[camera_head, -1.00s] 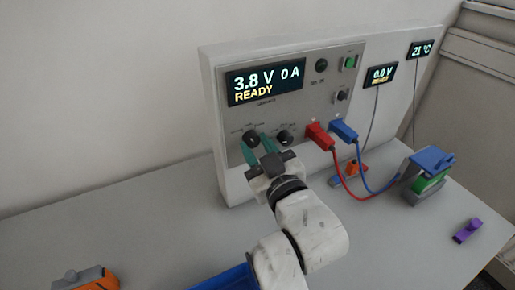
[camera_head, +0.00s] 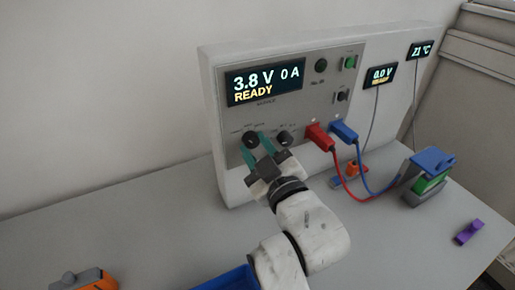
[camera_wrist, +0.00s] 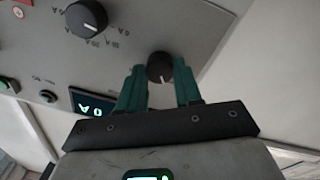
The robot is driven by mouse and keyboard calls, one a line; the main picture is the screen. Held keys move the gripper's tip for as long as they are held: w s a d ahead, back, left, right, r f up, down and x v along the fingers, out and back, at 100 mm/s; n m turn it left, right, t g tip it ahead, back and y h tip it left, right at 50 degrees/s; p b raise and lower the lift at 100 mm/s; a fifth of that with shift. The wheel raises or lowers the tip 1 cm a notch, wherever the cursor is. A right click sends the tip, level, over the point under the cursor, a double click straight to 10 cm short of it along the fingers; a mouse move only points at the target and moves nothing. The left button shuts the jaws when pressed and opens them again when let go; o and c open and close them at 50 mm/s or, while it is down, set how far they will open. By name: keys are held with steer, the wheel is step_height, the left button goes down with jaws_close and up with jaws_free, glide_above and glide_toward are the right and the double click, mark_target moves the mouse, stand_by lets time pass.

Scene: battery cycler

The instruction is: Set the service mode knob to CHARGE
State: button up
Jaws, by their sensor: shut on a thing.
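Two black knobs sit low on the cycler's grey front panel (camera_head: 325,100): a left knob (camera_head: 250,138) and a right knob (camera_head: 283,137). My gripper (camera_head: 257,148) is at the left knob, with one green finger on either side of it. The wrist view, turned upside down, shows my gripper (camera_wrist: 160,80) shut on this knob (camera_wrist: 160,67), with a white pointer line on its face. The other knob (camera_wrist: 86,17) stands free in that view. The knob labels are too small to read, so I cannot tell which setting the held knob points to.
The main display (camera_head: 265,83) reads 3.8 V, 0 A, READY. Red (camera_head: 318,137) and blue (camera_head: 343,131) plugs sit right of the knobs, their cables running to a battery holder (camera_head: 428,175). A purple piece (camera_head: 468,231) lies at right. A blue bin (camera_head: 225,279) is at the front.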

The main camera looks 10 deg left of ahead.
steer(key=o, duration=1)
steer(key=shift+o, duration=0.2)
steer(key=shift+s, duration=0.1)
steer(key=b+v, duration=0.1)
steer(key=v, duration=0.9)
steer(key=shift+s+d+b, duration=0.2)
steer(key=shift+s+b, duration=0.05)
steer(key=shift+b, duration=0.1)
